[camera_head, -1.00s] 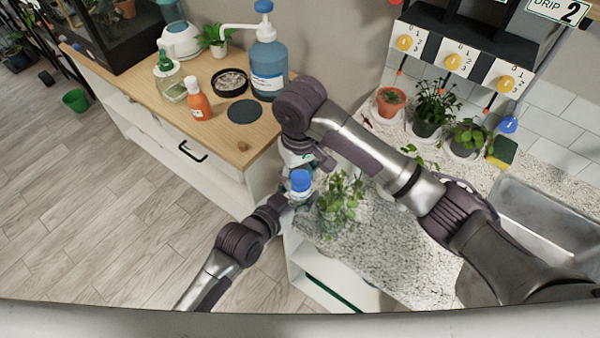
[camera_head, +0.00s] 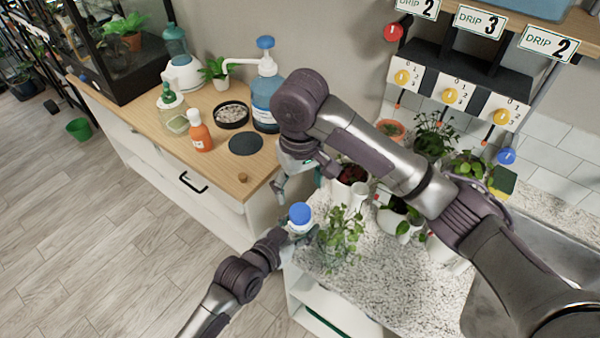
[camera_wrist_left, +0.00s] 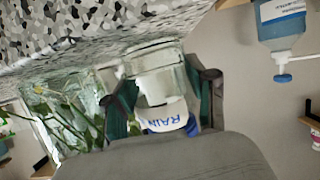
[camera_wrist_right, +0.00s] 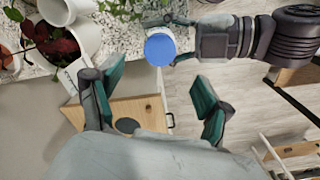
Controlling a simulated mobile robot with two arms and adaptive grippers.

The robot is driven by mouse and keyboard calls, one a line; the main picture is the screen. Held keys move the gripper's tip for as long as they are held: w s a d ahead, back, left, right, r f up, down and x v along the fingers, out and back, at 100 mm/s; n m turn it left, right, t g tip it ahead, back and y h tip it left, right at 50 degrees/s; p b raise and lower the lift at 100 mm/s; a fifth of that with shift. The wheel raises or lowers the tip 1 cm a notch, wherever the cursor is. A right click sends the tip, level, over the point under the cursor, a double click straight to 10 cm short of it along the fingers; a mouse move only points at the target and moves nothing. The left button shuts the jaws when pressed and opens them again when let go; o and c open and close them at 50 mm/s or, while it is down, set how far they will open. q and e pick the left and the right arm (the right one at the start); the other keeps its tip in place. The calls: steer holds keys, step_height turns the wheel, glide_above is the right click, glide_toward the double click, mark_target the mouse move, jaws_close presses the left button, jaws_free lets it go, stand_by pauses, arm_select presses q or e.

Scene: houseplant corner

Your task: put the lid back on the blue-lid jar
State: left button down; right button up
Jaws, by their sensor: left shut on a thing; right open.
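The blue-lid jar (camera_head: 299,226) is clear, with a white "RAIN" label that shows in the left wrist view (camera_wrist_left: 165,115). Its blue lid (camera_head: 300,210) sits on the jar's top and looks level; the right wrist view shows it from above as a full blue disc (camera_wrist_right: 160,49). I cannot tell how tightly it is seated. My left gripper (camera_head: 289,240) is shut on the jar, with a finger on each side, at the counter's left end. My right gripper (camera_head: 300,174) is open and empty, above and behind the jar, apart from the lid.
A leafy plant cutting (camera_head: 340,232) stands in glass just right of the jar. Potted plants (camera_head: 400,215) crowd the speckled counter (camera_head: 375,270) beneath my right arm. The wooden cabinet top (camera_head: 215,160) holds bottles, a pebble dish (camera_head: 232,113) and a dark round mat (camera_head: 245,143).

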steer(key=shift+r, duration=2.1)
arm_select(q)
steer(key=shift+c, duration=1.3)
jaws_free()
steer(key=shift+s, duration=0.1)
steer(key=v, duration=1.2)
